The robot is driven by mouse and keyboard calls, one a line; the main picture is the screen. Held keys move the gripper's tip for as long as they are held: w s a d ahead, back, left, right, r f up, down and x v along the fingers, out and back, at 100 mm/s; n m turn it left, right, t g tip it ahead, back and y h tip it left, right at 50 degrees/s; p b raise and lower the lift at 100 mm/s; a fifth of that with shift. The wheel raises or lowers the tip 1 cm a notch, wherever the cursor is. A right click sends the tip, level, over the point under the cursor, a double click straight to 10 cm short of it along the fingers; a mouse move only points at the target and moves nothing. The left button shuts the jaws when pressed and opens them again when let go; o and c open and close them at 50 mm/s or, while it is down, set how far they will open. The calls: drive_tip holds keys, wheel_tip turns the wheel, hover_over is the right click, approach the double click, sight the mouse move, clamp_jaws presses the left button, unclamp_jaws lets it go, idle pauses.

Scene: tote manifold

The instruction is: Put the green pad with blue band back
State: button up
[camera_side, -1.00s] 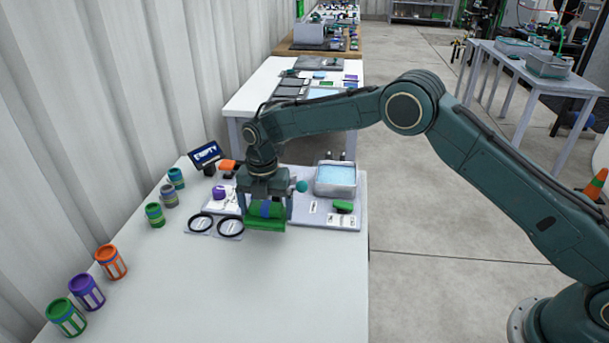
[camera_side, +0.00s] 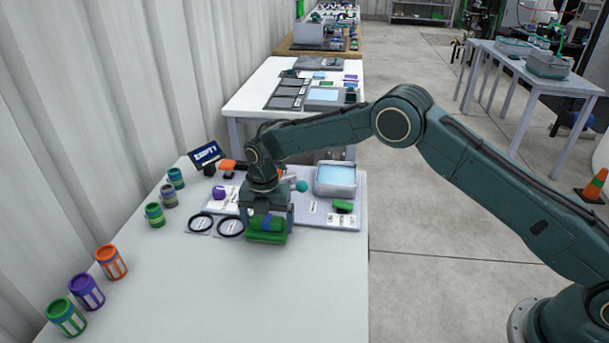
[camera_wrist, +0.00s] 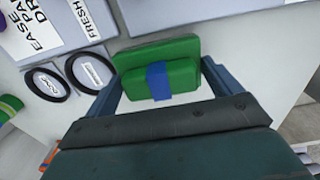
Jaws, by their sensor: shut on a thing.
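The green pad (camera_side: 279,238) with a blue band around its middle is held between the fingers of my gripper (camera_side: 266,222). It is low over the white table, in front of the grey board; I cannot tell if it touches the table. In the wrist view the pad (camera_wrist: 186,73) lies across between the two fingers of my gripper (camera_wrist: 160,85), the blue band (camera_wrist: 158,82) facing the camera. Two black rings (camera_side: 230,227) on grey plates are just left of it. Another green piece (camera_side: 343,206) lies on the board's right part.
The grey board (camera_side: 351,222) carries a tray with light blue contents (camera_side: 335,180) and printed labels. A dark EMPTY sign (camera_side: 206,154) stands behind. Several banded jars, such as an orange one (camera_side: 111,262), line the left. The table's front (camera_side: 240,310) is clear.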

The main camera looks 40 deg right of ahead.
sight(267, 218)
drive_tip(key=o, duration=0.7)
drive_tip(key=shift+f, duration=0.1)
wheel_tip(267, 218, up, 12)
drive_tip(key=shift+r, duration=0.2)
idle(0.6)
